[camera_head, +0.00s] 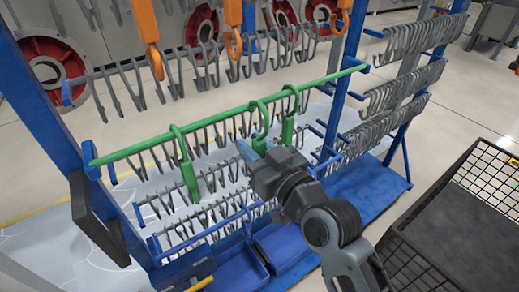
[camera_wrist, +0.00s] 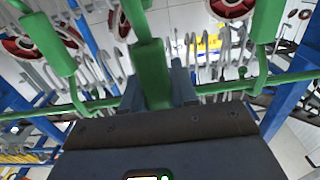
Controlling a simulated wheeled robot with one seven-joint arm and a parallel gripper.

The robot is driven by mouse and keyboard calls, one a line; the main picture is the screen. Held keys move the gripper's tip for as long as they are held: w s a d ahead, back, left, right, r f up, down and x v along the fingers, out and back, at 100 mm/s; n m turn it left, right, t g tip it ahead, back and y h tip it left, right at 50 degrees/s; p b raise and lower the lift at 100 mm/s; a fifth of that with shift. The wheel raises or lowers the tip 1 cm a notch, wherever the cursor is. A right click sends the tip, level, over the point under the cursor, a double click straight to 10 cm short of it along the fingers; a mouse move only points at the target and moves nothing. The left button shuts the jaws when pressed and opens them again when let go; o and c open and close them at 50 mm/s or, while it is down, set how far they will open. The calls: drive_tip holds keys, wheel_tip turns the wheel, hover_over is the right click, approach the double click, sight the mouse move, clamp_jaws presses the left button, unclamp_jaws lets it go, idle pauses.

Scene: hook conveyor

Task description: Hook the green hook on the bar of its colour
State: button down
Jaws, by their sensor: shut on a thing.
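The green bar (camera_head: 222,118) runs across the rack, rising to the right. My gripper (camera_head: 247,151) is shut on the shank of the middle green hook (camera_head: 259,122). The top of this hook curves at the level of the bar and looks looped over it; whether it rests there is unclear. In the wrist view, the held hook (camera_wrist: 152,72) stands between my fingers (camera_wrist: 158,90), and they hide part of the bar (camera_wrist: 100,103). Another green hook (camera_head: 187,165) hangs on the bar to the left, and one more (camera_head: 289,120) to the right.
Grey hooks hang in rows behind and below the green bar, and on the right side rack (camera_head: 403,85). Orange hooks (camera_head: 233,40) hang above. A blue post (camera_head: 342,85) stands at right. A black wire crate (camera_head: 455,215) is at lower right.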

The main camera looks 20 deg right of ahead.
drive_tip(key=w+a+f+b, duration=0.2)
drive_tip(key=w+f, duration=0.1)
drive_tip(key=w, duration=0.3)
drive_tip(key=shift+w+f, duration=0.15)
drive_tip(key=shift+w, duration=0.05)
idle(0.6)
idle(0.5)
drive_tip(key=c, duration=0.8)
unclamp_jaws()
drive_tip(key=shift+s+f, duration=0.1)
